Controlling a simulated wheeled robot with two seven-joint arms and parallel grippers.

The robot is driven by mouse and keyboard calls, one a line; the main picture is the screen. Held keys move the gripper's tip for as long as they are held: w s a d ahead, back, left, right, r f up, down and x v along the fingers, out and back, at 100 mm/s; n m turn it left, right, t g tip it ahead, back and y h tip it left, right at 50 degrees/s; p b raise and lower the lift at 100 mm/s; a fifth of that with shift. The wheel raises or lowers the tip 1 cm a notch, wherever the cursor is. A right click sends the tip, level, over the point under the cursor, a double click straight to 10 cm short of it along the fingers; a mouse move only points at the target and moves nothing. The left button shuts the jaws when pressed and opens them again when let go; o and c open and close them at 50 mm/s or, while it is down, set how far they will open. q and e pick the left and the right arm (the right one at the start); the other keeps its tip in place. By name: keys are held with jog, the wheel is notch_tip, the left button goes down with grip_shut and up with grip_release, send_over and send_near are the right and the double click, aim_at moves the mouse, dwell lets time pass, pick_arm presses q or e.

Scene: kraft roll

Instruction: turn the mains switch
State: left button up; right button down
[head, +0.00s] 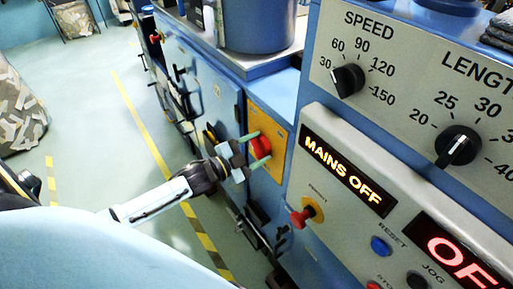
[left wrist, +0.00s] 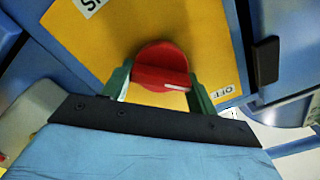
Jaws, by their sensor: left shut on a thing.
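The mains switch (head: 261,146) is a red rotary knob on a yellow plate (head: 276,165) on the side of the blue machine. In the left wrist view the red knob (left wrist: 161,67) has a raised bar with a white mark at its right end, near an "OFF" label (left wrist: 222,92). My left gripper (head: 259,148) reaches in from the left, its green fingers on either side of the knob. The left wrist view shows the fingers (left wrist: 160,80) closed on the knob's bar. A lit display (head: 342,174) reads "MAINS OFF". My right gripper is not in view.
The control panel with a speed dial (head: 348,80), a length dial (head: 458,146), a red knob on a yellow disc (head: 303,214) and a blue reset button (head: 381,246) stands at right. Yellow-marked floor (head: 140,110) is open at left; a camouflage-patterned object (head: 20,112) stands there.

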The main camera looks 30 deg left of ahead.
pick_arm(q)
jog(key=o, duration=1)
jog(key=shift+s, duration=0.1)
jog(key=b+v, duration=0.1)
jog(key=v, duration=1.2)
jog(key=shift+s+f, duration=0.1)
jog(key=s+a+f+n+g+y+b, duration=0.1)
jog(key=s+f+n+g+y+b, duration=0.2)
jog(key=f, duration=0.8)
jog(key=s+a+f+n+g+y+b, duration=0.15)
jog(key=s+f, duration=0.25)
jog(key=f, duration=0.8)
jog(key=s+f+n+g+y+b, duration=0.1)
jog(key=s+f+n+g+y, duration=0.25)
jog(key=f, duration=0.75)
jog(key=s+d+f+n+g+b, duration=0.1)
jog(key=s+d+f+g, duration=0.1)
jog(key=s+f, duration=0.4)
jog(key=s+d+f+n+g+b, duration=0.1)
jog(key=s+d+f+g, duration=0.2)
jog(key=s+d+f, duration=0.2)
jog(key=s+d+f+n+g+h+b, duration=0.1)
jog(key=s+d+f+g+b, duration=0.1)
jog(key=s+d+f, duration=0.2)
jog(key=s+f, duration=0.3)
jog(key=s, duration=0.4)
jog(key=shift+f+g, duration=0.3)
